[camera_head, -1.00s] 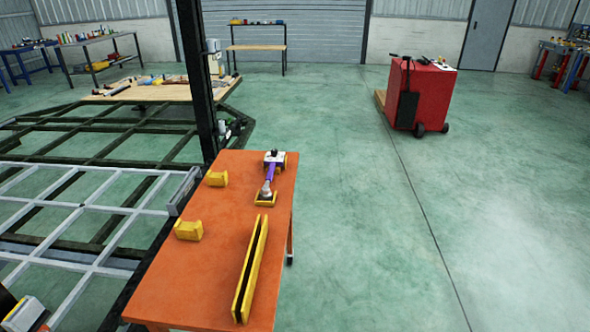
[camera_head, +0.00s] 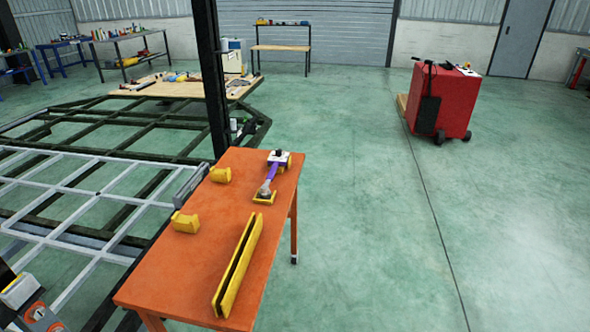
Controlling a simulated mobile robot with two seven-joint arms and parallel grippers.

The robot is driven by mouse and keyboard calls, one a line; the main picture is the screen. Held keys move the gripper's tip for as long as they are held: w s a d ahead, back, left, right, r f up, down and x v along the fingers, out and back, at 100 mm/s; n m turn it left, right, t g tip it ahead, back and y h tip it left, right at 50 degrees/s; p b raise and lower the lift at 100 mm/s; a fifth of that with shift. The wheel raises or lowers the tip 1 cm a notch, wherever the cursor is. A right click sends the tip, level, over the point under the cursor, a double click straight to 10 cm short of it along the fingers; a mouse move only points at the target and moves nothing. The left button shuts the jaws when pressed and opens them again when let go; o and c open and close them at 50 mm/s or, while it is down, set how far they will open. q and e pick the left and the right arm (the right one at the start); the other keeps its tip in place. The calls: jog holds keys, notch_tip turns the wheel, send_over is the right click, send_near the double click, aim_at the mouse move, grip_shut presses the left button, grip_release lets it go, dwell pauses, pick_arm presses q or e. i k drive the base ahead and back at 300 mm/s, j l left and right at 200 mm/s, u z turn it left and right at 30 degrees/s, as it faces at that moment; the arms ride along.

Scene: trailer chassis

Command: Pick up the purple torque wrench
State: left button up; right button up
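The purple torque wrench (camera_head: 272,171) lies near the far right end of an orange table (camera_head: 190,265). Its purple shaft runs between a dark and white end at the back and a grey head at the front. Neither of my grippers shows in the head view, so nothing is seen touching the wrench.
Two yellow blocks (camera_head: 185,222) and a long slotted yellow holder (camera_head: 238,265) sit on the table. A dark post (camera_head: 211,80) and the trailer frame (camera_head: 85,205) stand to the left. A red cart (camera_head: 450,100) stands back right. The floor right of the table is clear.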

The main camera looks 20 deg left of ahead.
aim_at(264, 192)
jog(key=i+l+z, duration=0.1)
jog(key=l, duration=0.3)
jog(key=i+l+z, duration=0.15)
jog(key=i+l, duration=0.15)
jog(key=i+l+u, duration=0.3)
jog(key=i, duration=0.2)
jog(key=i+l+u, duration=0.3)
jog(key=i, duration=0.15)
jog(key=i+u, duration=0.55)
jog(key=u, duration=0.15)
jog(key=i+l+u, duration=0.3)
jog(key=i+u, duration=0.2)
jog(key=u, duration=0.15)
jog(key=i+l+u, duration=0.15)
jog(key=u, duration=0.25)
jog(key=i+l+u, duration=0.15)
jog(key=u, duration=0.2)
